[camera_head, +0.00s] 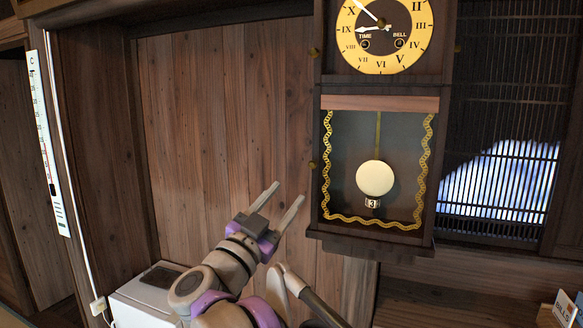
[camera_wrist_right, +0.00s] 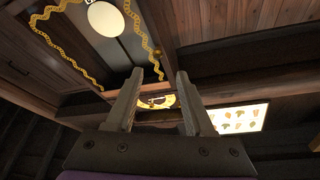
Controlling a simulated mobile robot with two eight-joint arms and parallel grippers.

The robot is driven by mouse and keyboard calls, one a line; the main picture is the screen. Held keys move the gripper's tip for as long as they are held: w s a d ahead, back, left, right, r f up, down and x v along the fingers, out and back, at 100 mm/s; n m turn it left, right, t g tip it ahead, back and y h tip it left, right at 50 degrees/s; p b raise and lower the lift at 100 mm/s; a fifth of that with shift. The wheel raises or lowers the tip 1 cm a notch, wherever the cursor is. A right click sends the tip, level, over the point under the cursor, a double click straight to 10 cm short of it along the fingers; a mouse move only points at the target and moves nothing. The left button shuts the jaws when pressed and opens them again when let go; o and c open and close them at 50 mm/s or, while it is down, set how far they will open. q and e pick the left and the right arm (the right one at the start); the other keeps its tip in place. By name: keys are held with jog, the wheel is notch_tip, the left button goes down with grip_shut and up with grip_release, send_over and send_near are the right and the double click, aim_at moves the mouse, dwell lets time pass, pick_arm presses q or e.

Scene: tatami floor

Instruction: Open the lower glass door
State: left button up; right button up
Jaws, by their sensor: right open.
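The lower glass door (camera_head: 345,170) is on the wall clock's lower case, with a wavy gold border on its pane. It looks shut. Behind the glass hangs a round pale pendulum (camera_head: 375,179). A small brass knob (camera_head: 312,165) sits at the door's left edge. My right gripper (camera_head: 286,193) is open and empty, left of the door and a little below the knob, apart from it as far as I can tell. In the right wrist view the gripper (camera_wrist_right: 156,82) also shows open, with the door's pane (camera_wrist_right: 75,20) beyond at upper left. My left gripper is out of view.
The yellow clock dial (camera_head: 383,65) is above the door, with another knob (camera_head: 313,52) on its left. A wooden wall (camera_head: 220,110) is behind, a slatted window (camera_head: 500,120) on the right. A white box (camera_head: 142,300) stands at lower left.

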aim_at(311, 166)
jog(key=x, duration=0.3)
jog(key=p+x, duration=0.1)
jog(key=x, duration=0.3)
jog(key=p+x, duration=0.1)
jog(key=x, duration=0.2)
jog(key=shift+w+d+r, duration=0.1)
jog(key=shift+d, duration=0.3)
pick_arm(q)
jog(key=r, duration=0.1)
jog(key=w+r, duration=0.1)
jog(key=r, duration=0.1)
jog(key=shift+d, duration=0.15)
pick_arm(e)
grip_shut()
dwell(0.4)
